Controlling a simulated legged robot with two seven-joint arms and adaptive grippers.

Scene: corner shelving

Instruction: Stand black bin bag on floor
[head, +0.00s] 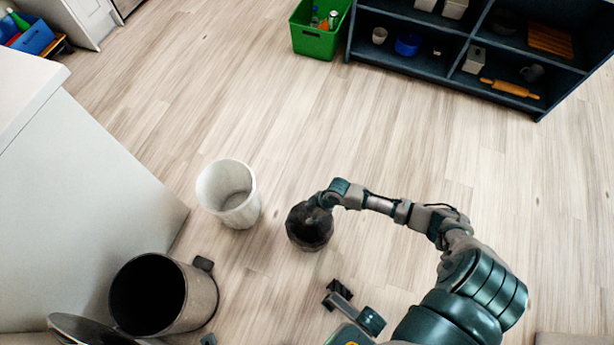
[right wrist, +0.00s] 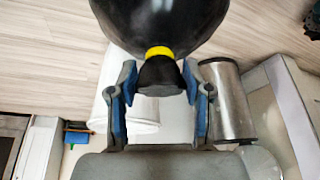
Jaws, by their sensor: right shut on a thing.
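The black bin bag (head: 309,232) is round and dark, just right of a white bin in the head view. My right gripper (head: 322,202) is above it, shut on its gathered neck. In the right wrist view the bag (right wrist: 160,22) fills the top, with a yellow tie (right wrist: 159,52) around its neck. The right gripper's fingers (right wrist: 160,78) are on either side of the dark neck end below the tie. I cannot tell whether the bag's underside touches the floor (head: 240,120).
A white open bin (head: 245,213) stands just left of the bag. A metal pedal bin (head: 200,300) is open at the lower left beside a white cabinet (head: 100,180). A green crate (head: 313,42) and dark shelving (head: 400,65) are at the back. Floor between is clear.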

